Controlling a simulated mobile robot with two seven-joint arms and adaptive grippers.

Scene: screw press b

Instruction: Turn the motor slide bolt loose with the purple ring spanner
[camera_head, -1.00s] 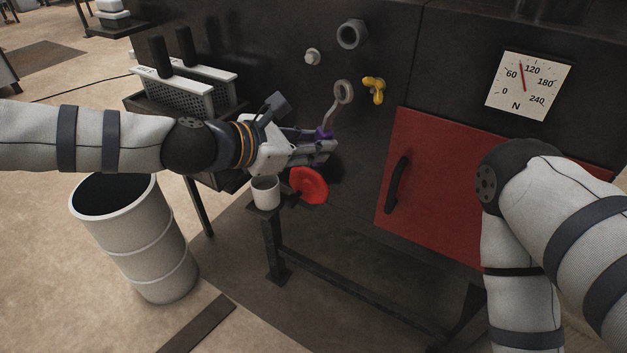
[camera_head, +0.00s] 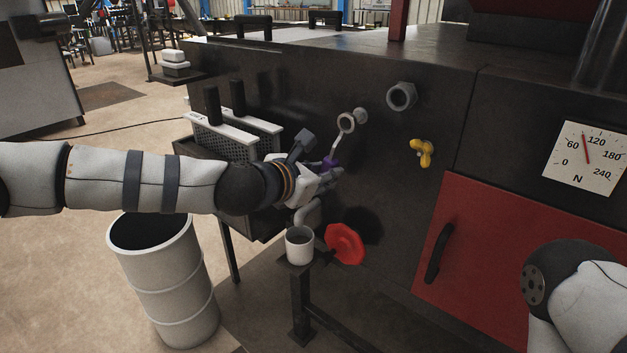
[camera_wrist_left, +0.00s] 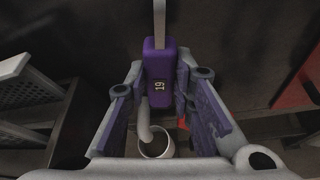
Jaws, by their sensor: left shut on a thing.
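The purple ring spanner has a purple handle (camera_head: 329,162) and a grey shank with a ring end (camera_head: 346,123). My left gripper (camera_head: 333,174) is shut on the handle, with the ring pointing up towards the dark panel. The wrist view shows the handle (camera_wrist_left: 160,72), marked 19, between the fingers; the ring is out of that view. A small light-grey bolt (camera_head: 361,113) on the panel shows right beside the ring, at its upper right. I cannot tell whether they touch; the ring does not look seated around it. My right arm shows at the lower right, its gripper out of view.
A large grey hex nut (camera_head: 402,96) and a yellow wing nut (camera_head: 421,153) sit right of the bolt. Below my left gripper are a red handwheel (camera_head: 344,244) and a white cup (camera_head: 299,246). A perforated rack (camera_head: 225,142) stands left, above a drum (camera_head: 165,285).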

